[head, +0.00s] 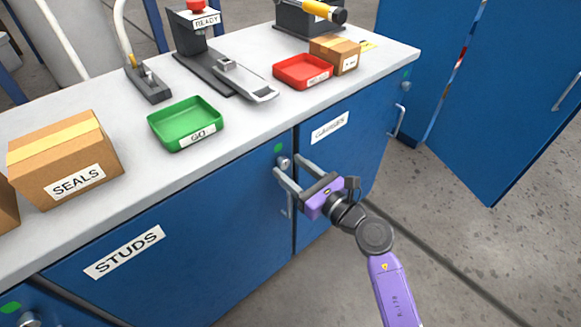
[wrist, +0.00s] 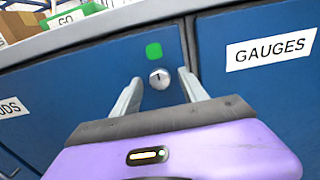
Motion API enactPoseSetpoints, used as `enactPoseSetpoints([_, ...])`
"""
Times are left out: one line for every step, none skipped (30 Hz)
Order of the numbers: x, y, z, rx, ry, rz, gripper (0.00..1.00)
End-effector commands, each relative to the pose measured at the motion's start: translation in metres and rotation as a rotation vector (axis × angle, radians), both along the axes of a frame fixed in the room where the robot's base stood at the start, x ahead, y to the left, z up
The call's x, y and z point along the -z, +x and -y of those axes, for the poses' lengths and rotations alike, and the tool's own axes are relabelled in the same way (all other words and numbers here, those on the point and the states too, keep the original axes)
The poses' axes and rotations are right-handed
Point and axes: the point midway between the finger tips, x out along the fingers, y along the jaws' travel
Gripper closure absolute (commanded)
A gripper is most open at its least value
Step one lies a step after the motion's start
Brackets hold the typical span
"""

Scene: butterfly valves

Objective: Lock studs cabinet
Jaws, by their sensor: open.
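The blue studs cabinet door (head: 190,235) carries a white STUDS label (head: 124,251) and looks shut. Its round silver lock knob (head: 284,162) sits near the door's upper right corner, with a green marker just above it. In the wrist view the knob (wrist: 159,80) shows a short dark mark, and the green marker (wrist: 153,50) is above. My gripper (head: 288,166) is open, with one finger on each side of the knob. In the wrist view a gap shows between the knob and each finger (wrist: 159,88). Contact is not visible. The door's bar handle (head: 289,205) is partly hidden behind my gripper.
The GAUGES cabinet door (wrist: 265,85) is to the right. On the grey worktop (head: 245,128) are a green GO tray (head: 185,122), a red tray (head: 303,71), a SEALS box (head: 66,160) and a tool stand (head: 195,40). Open floor lies to the right.

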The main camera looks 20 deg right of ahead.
Motion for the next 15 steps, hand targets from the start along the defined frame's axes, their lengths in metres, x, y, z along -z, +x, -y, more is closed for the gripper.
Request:
enactPoseSetpoints([-0.0002, 0.0037, -0.0013, -0.001, -0.001, 0.0, 0.49])
enactPoseSetpoints([-0.0005, 0.0051, -0.0018, -0.001, -0.001, 0.001, 0.49])
enactPoseSetpoints([-0.0006, 0.0063, -0.0022, 0.0, -0.001, 0.001, 0.49])
enactPoseSetpoints([-0.0005, 0.007, -0.0025, 0.0, 0.0, 0.001, 0.49])
enactPoseSetpoints([-0.0005, 0.0074, -0.0026, 0.0, 0.0, 0.001, 0.49])
enactPoseSetpoints([-0.0004, 0.0075, -0.0027, 0.0, 0.0, 0.001, 0.49])
enactPoseSetpoints([-0.0004, 0.0075, -0.0027, 0.0, 0.0, 0.001, 0.49])
enactPoseSetpoints([-0.0004, 0.0074, -0.0027, 0.0, 0.0, 0.001, 0.49])
enactPoseSetpoints([-0.0004, 0.0074, -0.0027, 0.0, 0.001, 0.001, 0.49])
enactPoseSetpoints([-0.0004, 0.0073, -0.0027, 0.0, 0.001, 0.0, 0.49])
enactPoseSetpoints([-0.0004, 0.0073, -0.0027, 0.0, 0.001, 0.001, 0.49])
enactPoseSetpoints([-0.0004, 0.0074, -0.0026, 0.0, 0.001, 0.001, 0.55])
enactPoseSetpoints([-0.0004, 0.0073, -0.0026, 0.0, 0.001, 0.001, 0.61])
enactPoseSetpoints([-0.0004, 0.0073, -0.0026, 0.0, 0.001, 0.001, 0.67])
enactPoseSetpoints([-0.0004, 0.0073, -0.0026, 0.0, 0.001, 0.001, 0.74])
